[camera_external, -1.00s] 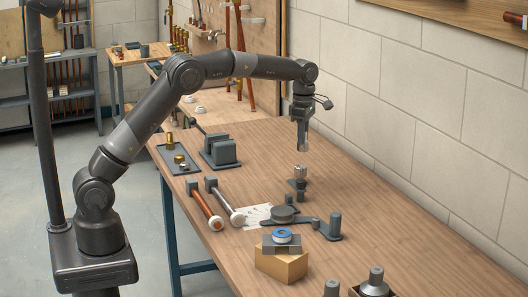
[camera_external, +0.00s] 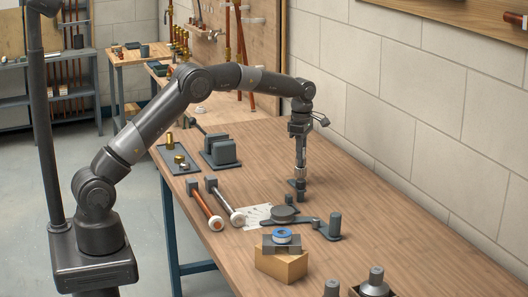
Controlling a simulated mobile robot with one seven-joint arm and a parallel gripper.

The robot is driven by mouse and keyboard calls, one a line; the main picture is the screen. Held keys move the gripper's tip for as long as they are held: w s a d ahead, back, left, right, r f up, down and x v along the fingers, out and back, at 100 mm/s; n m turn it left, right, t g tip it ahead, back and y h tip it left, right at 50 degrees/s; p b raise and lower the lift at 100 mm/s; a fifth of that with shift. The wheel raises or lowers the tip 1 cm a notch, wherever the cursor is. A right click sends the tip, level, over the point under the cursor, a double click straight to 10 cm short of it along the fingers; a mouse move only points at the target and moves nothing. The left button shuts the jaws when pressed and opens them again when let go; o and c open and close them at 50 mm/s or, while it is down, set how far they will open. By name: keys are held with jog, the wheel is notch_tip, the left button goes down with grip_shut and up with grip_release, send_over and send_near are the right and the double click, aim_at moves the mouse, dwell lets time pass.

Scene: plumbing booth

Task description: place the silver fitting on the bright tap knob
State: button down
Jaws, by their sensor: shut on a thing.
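My gripper (camera_external: 300,157) points straight down over the table and is shut on the silver fitting (camera_external: 300,170), which is small and partly covered by the fingers. The fitting is directly above a small dark tap stand (camera_external: 297,190), in line with it. The bright tap knob at the top of this stand cannot be told apart from the fitting and fingertips here. I cannot tell whether the fitting touches the knob or sits around it.
A dark tray (camera_external: 174,160) with brass pieces and a dark block (camera_external: 221,151) stand to the left. Two hammer-like tools (camera_external: 205,209) lie in front. A round-topped dark fixture (camera_external: 284,213) and a cardboard box (camera_external: 281,265) are nearer.

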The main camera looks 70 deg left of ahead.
jog(key=shift+f, duration=0.1)
jog(key=c, duration=1.2)
grip_release()
jog(key=shift+c, duration=0.2)
notch_tip(320, 180, up, 12)
jog(key=r, duration=0.1)
jog(key=s+d+r+m+t, duration=0.1)
jog(key=s+d+r+m, duration=0.2)
jog(key=s+r+m, duration=0.5)
jog(key=s+d+r+m+t, duration=0.1)
jog(key=s+d+r+m, duration=0.15)
jog(key=s, duration=0.45)
jog(key=s+d+r+m+t, duration=0.1)
jog(key=s+m, duration=0.2)
jog(key=s, duration=0.4)
jog(key=s+d+f+m+t, duration=0.1)
jog(key=s+f+m, duration=0.2)
jog(key=s, duration=0.5)
jog(key=s+d+f+m, duration=0.2)
jog(key=s+f+m, duration=0.1)
jog(key=s+m, duration=0.3)
jog(key=s+d+f+m+t, duration=0.1)
jog(key=s+d+f+m, duration=0.1)
jog(key=s, duration=0.9)
jog(key=f+m, duration=0.1)
jog(key=m, duration=0.1)
jog(key=shift+d+f+m+t, duration=0.25)
jog(key=shift+f+m+t, duration=0.05)
jog(key=shift+f+m, duration=0.05)
